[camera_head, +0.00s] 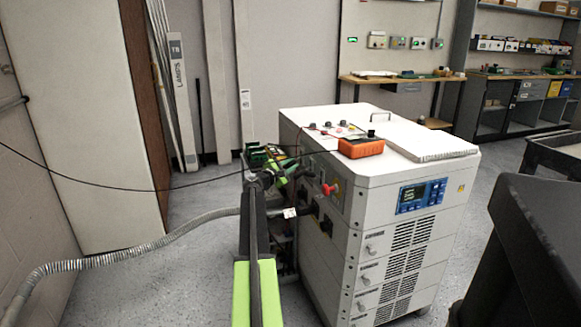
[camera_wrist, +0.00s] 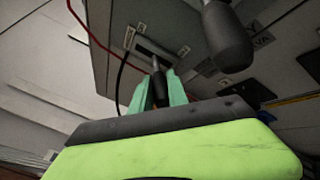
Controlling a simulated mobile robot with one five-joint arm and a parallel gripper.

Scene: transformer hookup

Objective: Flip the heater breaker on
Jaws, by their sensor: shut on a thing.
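The white cabinet (camera_head: 375,200) stands in the middle of the head view, with switches and connectors on its left side face. In the wrist view my gripper (camera_wrist: 160,90) has its green fingers close around a thin dark breaker lever (camera_wrist: 158,68). The lever comes out of a dark slot (camera_wrist: 150,48) in a grey panel with small labels. The labels are too small to read, so I cannot tell whether this is the heater breaker. In the head view my arm hides much of that side, and the lever cannot be made out.
A large black rounded handle (camera_wrist: 228,40) hangs close to the right of the fingers. A red knob (camera_head: 328,188) sticks out of the cabinet's side. An orange box (camera_head: 360,148) lies on top. A grey hose (camera_head: 130,252) and a thin black cable cross the left.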

